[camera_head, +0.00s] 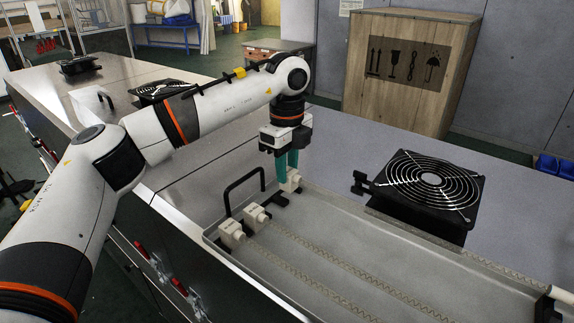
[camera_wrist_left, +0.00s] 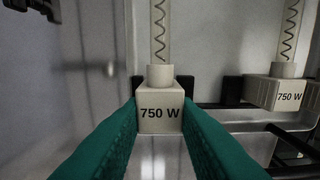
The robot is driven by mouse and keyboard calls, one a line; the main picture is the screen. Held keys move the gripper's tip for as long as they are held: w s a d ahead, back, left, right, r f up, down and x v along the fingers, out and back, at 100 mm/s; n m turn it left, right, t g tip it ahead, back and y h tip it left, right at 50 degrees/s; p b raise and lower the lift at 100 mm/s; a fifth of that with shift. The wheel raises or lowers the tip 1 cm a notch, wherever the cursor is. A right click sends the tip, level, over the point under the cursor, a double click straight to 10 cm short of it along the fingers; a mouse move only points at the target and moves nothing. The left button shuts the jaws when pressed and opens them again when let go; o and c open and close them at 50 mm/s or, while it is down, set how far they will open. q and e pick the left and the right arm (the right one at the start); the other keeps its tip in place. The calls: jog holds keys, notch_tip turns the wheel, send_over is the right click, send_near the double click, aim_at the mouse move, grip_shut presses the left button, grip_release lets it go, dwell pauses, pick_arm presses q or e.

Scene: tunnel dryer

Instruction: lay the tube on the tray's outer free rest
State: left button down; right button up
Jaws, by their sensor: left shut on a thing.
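The tube is clear with a coiled wire inside and a white end block (camera_head: 291,181) marked 750 W. My left gripper (camera_head: 287,161) is shut on that block, at the far left corner of the tray (camera_head: 330,243). In the left wrist view the teal fingers (camera_wrist_left: 160,125) press both sides of the block (camera_wrist_left: 160,113). Black rest posts show on either side behind it; I cannot tell whether the tube touches the rest. The tube runs along the tray's far side toward the right edge. My right gripper is out of view.
Two other tubes with white blocks (camera_head: 256,217) (camera_head: 231,234) lie in the tray's nearer rests. A black handle (camera_head: 243,184) rises at the tray's left end. A black fan (camera_head: 430,187) stands behind the tray. A wooden crate (camera_head: 410,72) stands farther back.

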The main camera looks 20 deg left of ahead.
pick_arm(q)
jog(key=shift+f+b, duration=0.8)
jog(key=shift+f, duration=0.25)
jog(key=c, duration=1.1)
grip_release()
jog(key=shift+o, duration=0.2)
jog(key=shift+r, duration=0.55)
notch_tip(320, 180, up, 10)
jog(key=b, duration=0.2)
jog(key=shift+f+b, duration=0.1)
jog(key=shift+b, duration=0.25)
jog(key=shift+r, duration=0.65)
jog(key=shift+f, duration=0.1)
